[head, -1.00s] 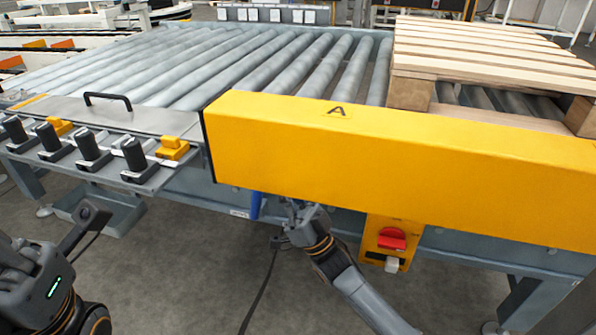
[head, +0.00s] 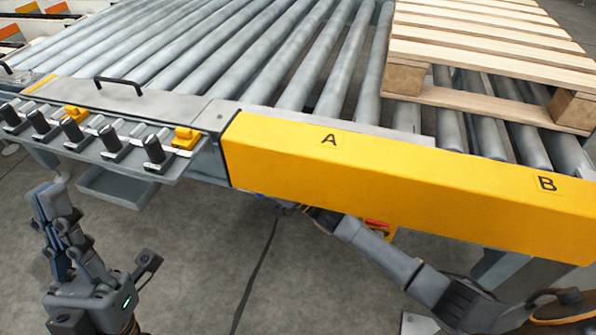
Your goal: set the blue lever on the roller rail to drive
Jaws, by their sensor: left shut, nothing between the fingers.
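The roller rail (head: 215,75) runs behind a long yellow cover (head: 400,185) marked A and B. The blue lever hangs under the cover's left end. Now the cover hides nearly all of it, with only a trace of blue (head: 259,195) at the lower edge, so its setting cannot be told. My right gripper (head: 290,206) reaches under the cover just right of that spot. Its fingers are mostly hidden, and I cannot tell whether it touches the lever. My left gripper (head: 50,205) is shut and empty, pointing up at the lower left, apart from the rail.
A wooden pallet (head: 490,65) lies on the rollers at the right. A shelf of black-handled tools and yellow blocks (head: 185,138) juts out at the left, with a grey tray (head: 115,187) below. A red switch (head: 377,223) is partly hidden behind my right arm. A cable crosses the floor.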

